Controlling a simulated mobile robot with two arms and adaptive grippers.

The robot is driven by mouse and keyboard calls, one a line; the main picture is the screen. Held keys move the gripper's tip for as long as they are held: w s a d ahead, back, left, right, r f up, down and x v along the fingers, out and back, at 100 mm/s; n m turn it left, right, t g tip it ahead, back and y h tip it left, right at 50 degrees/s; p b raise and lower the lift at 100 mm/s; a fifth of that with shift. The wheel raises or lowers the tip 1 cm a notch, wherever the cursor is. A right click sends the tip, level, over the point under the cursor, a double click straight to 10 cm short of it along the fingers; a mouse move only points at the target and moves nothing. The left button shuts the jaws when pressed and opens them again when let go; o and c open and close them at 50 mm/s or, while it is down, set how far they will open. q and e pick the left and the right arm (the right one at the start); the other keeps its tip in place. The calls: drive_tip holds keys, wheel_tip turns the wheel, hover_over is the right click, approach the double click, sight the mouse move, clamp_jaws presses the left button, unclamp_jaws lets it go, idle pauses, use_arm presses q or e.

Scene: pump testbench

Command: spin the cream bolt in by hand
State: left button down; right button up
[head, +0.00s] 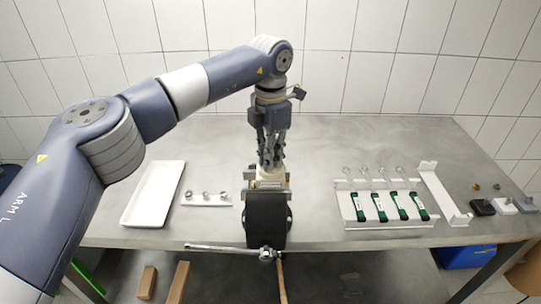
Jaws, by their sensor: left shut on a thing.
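My left gripper (271,163) points straight down over the vise (267,220) at the middle of the table's front edge. Its fingers are shut on what appears to be the cream bolt, which they mostly hide. A cream block-like part (268,175) sits in the top of the vise, directly under the fingertips. I cannot tell how deep the bolt sits. My right gripper is not in view.
A white tray (136,222) and a small rack with several metal parts (207,204) stand left. A rack with green-handled tools (380,207) and a white bracket (447,207) stand right. Small blocks (483,207) lie far right. The vise handle (220,246) sticks out leftward.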

use_arm(q)
drive_tip(key=shift+r+m, duration=0.1)
drive_tip(key=shift+m, duration=0.7)
drive_tip(key=shift+w, duration=0.1)
drive_tip(key=c, duration=1.6)
unclamp_jaws()
wheel_tip(320, 180, up, 12)
